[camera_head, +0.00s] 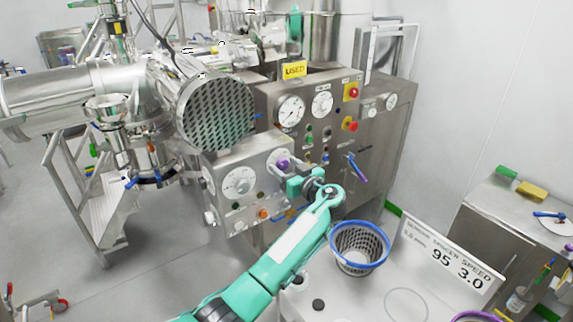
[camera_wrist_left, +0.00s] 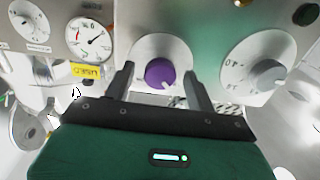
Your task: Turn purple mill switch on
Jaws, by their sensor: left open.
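The purple mill switch (camera_head: 283,165) is a round knob on a pale disc on the front of the steel control box (camera_head: 225,165). In the left wrist view the purple knob (camera_wrist_left: 159,73) shows between my fingers, with a small pale pointer mark at its lower right. My left gripper (camera_head: 291,180) is at the control box, right by the knob; it also shows in the left wrist view (camera_wrist_left: 160,82). Its fingers are open, one on each side of the knob. I cannot tell whether they touch it. My right gripper is not in view.
A grey dial (camera_head: 239,182) sits left of the switch on the same box. A taller panel (camera_head: 330,115) with gauges and red knobs stands behind. A blue-rimmed basket (camera_head: 359,247) and a "95 3.0" sign (camera_head: 455,265) stand on the white table below my arm.

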